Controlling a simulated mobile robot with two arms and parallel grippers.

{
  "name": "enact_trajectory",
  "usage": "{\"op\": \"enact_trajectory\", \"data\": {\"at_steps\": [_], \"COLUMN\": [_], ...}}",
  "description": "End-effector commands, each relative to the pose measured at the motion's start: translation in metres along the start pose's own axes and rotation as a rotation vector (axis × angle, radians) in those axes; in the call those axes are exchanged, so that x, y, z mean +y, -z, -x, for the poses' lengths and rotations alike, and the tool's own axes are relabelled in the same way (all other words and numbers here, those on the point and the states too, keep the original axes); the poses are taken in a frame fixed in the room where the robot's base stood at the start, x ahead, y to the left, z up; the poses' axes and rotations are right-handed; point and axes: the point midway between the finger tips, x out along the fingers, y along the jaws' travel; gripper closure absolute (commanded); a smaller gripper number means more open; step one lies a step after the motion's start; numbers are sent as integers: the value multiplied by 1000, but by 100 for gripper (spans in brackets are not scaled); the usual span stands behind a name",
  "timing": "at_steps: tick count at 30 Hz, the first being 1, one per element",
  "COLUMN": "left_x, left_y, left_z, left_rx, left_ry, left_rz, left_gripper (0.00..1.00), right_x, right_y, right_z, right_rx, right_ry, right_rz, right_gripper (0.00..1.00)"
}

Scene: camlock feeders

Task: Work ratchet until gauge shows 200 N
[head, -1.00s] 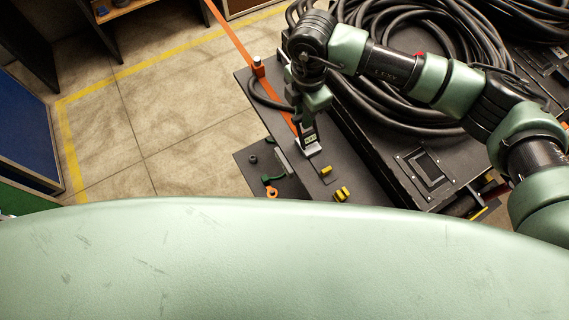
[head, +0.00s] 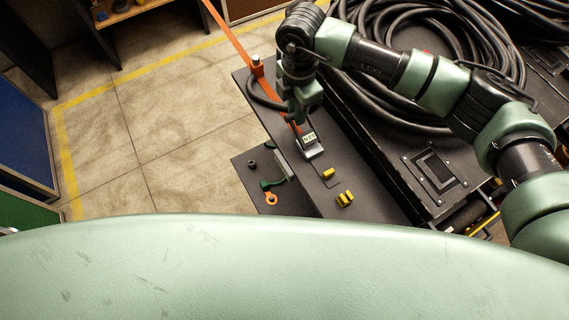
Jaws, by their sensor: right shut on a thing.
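An orange strap (head: 232,32) runs down to a dark post with an orange fitting (head: 257,68) on the dark bench and on towards the gauge. The gauge (head: 309,139) has a small pale display with dark marks, too small to read surely. My right gripper (head: 297,118) points down just behind the gauge, shut on the ratchet handle, which its fingers and wrist mostly hide. My left gripper is out of view.
A yellow piece (head: 345,198) lies on the bench front. A green and orange hook-like part (head: 271,190) lies on a lower dark shelf. Coiled black cables (head: 385,105) fill the right side. A pale green padded surface covers the bottom.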

Motion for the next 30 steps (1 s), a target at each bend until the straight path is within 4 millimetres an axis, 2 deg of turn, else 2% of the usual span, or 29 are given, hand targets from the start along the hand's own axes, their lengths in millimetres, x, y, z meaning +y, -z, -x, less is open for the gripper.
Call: {"op": "enact_trajectory", "data": {"at_steps": [1,3,14,18,23,30], "left_x": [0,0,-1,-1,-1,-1], "left_y": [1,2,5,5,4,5], "left_z": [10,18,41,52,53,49], "left_rx": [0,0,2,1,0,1], "left_ry": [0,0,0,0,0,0], "left_rz": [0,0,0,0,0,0], "left_gripper": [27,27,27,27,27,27], "right_x": [-2,-8,-34,-49,-63,-62], "right_y": [0,0,0,0,0,0], "right_z": [12,20,46,56,58,55], "right_rx": [2,2,2,2,3,1], "right_ry": [-9,-9,-8,-8,-5,2], "right_rz": [0,0,1,1,1,2], "right_gripper": [100,100,100,100,100,100]}}
